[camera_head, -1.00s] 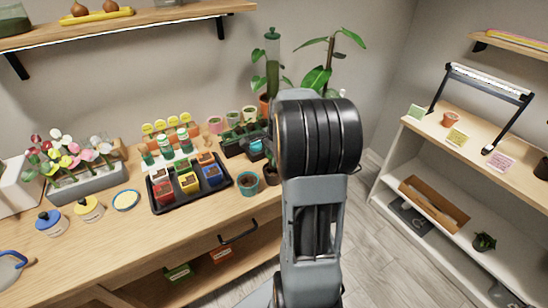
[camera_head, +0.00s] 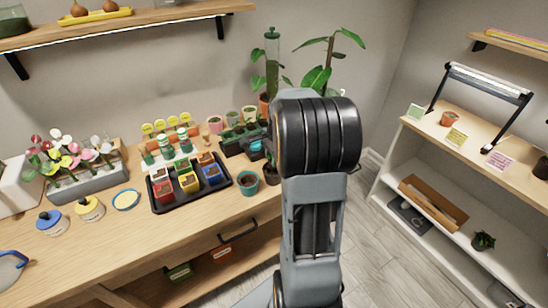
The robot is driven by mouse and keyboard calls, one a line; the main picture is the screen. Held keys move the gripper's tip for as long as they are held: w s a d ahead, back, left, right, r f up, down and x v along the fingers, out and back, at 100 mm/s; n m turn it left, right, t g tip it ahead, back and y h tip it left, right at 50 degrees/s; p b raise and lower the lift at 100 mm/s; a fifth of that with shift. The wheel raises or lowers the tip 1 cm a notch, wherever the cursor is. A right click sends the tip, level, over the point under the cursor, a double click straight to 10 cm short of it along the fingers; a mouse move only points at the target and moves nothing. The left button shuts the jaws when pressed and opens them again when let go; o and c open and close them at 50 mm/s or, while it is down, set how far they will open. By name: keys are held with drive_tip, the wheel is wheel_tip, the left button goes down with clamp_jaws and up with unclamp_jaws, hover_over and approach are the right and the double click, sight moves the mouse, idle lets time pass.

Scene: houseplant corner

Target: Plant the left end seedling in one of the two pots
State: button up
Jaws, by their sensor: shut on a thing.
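My arm fills the middle of the picture, and my gripper is hidden behind it. A dark seedling tray (camera_head: 232,146) stands on the wooden bench just left of my arm, with small green plants in it. Its right part is covered by the arm, so I cannot tell the whole row. A teal item (camera_head: 256,146) shows at its right. A teal pot (camera_head: 247,184) with dark soil stands near the bench's front edge. A darker pot (camera_head: 271,177) is right beside it, partly hidden by my arm. I cannot see what my gripper holds.
A black tray (camera_head: 158,208) of coloured small pots lies left of the teal pot. Flowers in a grey planter (camera_head: 90,188), two lidded jars and a saucer (camera_head: 126,201) stand further left. Tall plants rise behind my arm. A white shelf unit (camera_head: 390,170) stands at the right.

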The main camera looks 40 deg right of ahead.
drive_tip(key=shift+f+b, duration=0.6)
drive_tip(key=shift+f, duration=0.35)
idle(0.3)
idle(0.3)
drive_tip(key=o, duration=1.4)
drive_tip(key=shift+r, duration=0.2)
drive_tip(key=shift+r+p, duration=2.95)
drive_tip(key=shift+r, duration=0.4)
